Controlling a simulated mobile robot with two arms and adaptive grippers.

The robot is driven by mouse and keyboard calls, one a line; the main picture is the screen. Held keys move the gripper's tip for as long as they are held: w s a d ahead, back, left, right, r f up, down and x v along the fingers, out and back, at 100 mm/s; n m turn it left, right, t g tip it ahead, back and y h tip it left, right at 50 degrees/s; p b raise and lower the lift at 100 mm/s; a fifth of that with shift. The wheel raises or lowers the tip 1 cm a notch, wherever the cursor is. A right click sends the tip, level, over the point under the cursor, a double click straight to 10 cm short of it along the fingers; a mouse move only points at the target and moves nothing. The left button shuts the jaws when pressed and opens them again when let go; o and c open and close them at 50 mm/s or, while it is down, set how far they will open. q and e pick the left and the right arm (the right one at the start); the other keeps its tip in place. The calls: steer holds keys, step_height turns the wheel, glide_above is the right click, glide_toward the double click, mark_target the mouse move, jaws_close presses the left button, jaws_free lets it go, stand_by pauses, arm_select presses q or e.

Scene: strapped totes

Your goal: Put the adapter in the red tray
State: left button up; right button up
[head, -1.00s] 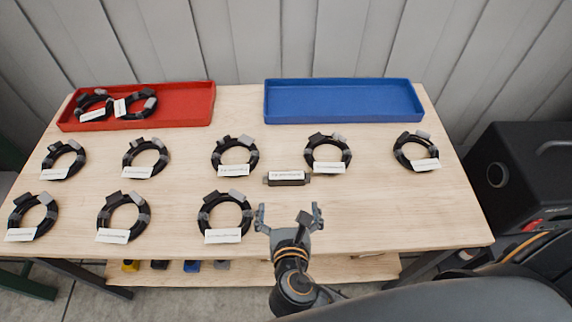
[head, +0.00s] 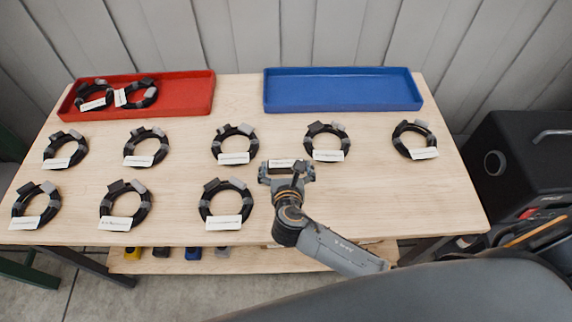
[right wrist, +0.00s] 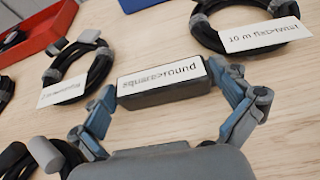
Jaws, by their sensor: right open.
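The adapter is a small dark block with a white label (head: 284,163), lying on the table between the rows of cables. In the right wrist view the adapter (right wrist: 160,92) has a label that seems to read "square>round". My right gripper (head: 287,170) is open, with one finger at each end of the adapter; I cannot tell whether they touch it. The right wrist view also shows these fingers (right wrist: 166,84). The red tray (head: 188,96) is at the back left and holds two coiled cables at its left end; its right part is empty. My left gripper is not in view.
An empty blue tray (head: 343,90) stands at the back right. Several labelled black cable coils lie in two rows; one coil (head: 326,140) is close right of the adapter and another (head: 235,143) close left. A black box (head: 520,165) stands right of the table (head: 400,205).

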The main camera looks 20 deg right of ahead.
steer(key=c, duration=1)
steer(key=shift+r, duration=0.15)
